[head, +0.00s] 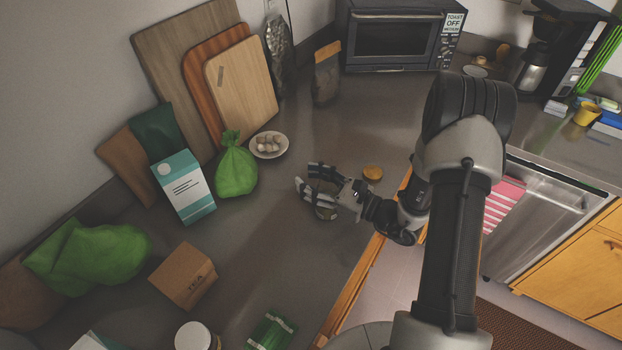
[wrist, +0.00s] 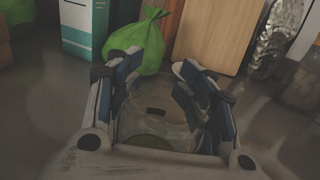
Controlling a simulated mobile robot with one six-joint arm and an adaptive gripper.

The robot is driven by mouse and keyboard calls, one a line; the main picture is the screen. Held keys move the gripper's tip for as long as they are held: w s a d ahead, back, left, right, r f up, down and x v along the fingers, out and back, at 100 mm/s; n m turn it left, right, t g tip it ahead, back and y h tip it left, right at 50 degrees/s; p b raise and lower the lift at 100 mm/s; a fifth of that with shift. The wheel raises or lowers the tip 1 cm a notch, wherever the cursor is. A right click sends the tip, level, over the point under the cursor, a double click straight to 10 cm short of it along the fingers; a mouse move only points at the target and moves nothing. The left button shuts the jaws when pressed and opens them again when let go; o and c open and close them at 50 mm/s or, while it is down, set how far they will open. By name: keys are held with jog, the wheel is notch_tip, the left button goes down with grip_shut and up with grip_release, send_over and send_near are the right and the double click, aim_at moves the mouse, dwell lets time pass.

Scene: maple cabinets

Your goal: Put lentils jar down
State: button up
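A clear glass jar, which I take to be the lentils jar (wrist: 165,112), is between the two fingers of my gripper (wrist: 160,90) in the wrist view. The fingers lie against its sides, so the gripper looks shut on it. In the head view my gripper (head: 317,190) is low over the grey counter (head: 280,240), near its front edge. The jar is mostly hidden there by the fingers; a small part of it (head: 325,213) shows below them. I cannot tell whether its base touches the counter.
A round orange-topped item (head: 372,172) stands close to the right of my gripper. A green bag (head: 236,170), a bowl (head: 269,145), a carton (head: 184,188) and a brown box (head: 183,275) are to the left. The counter just behind the gripper is clear.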

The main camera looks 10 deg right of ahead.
jog(key=o, duration=0.3)
jog(key=p+v, duration=0.2)
jog(key=v, duration=1)
jog(key=shift+r, duration=0.2)
